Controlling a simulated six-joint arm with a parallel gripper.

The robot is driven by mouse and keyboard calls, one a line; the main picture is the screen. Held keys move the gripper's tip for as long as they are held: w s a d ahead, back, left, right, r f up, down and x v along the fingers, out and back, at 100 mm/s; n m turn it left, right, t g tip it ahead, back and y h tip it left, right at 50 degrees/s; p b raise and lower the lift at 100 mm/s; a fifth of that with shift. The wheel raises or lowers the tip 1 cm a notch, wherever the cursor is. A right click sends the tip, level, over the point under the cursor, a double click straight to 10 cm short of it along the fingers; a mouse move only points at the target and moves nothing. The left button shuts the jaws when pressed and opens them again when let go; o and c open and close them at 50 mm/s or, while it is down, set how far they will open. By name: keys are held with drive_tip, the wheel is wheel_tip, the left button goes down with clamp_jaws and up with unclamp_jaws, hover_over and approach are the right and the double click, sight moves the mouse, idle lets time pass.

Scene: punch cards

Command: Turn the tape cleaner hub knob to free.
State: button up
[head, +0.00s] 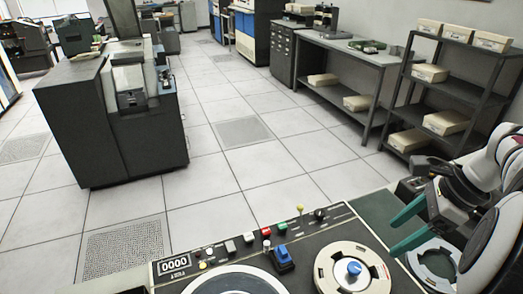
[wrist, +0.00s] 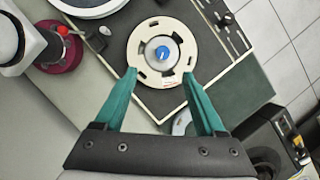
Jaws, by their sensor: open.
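The tape cleaner's hub knob (head: 354,268) is a small blue knob at the centre of a cream round hub (head: 327,271) on the dark panel, at the bottom right of the head view. In the wrist view the knob (wrist: 162,53) shows a short white mark on top, and the hub (wrist: 139,40) has dark cutouts around it. My gripper (head: 394,238) is open and empty, with teal fingers, up and to the right of the hub in the head view. In the wrist view my gripper (wrist: 159,73) has its fingertips spread on either side of the hub's near part, apart from the knob.
A second, larger reel (head: 215,285) lies left of the hub. A pale ring (head: 412,262) lies below my gripper. A red-based object (wrist: 66,52) stands at left.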

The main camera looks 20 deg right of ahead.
sight(356, 268)
drive_tip(key=shift+m, duration=0.4)
drive_tip(key=x, duration=0.5)
drive_tip(key=d+x, duration=0.1)
drive_tip(key=x, duration=0.9)
drive_tip(key=shift+s+d+f, duration=0.25)
drive_tip(key=shift+d+f, duration=0.05)
drive_tip(key=shift+f, duration=0.1)
clamp_jaws()
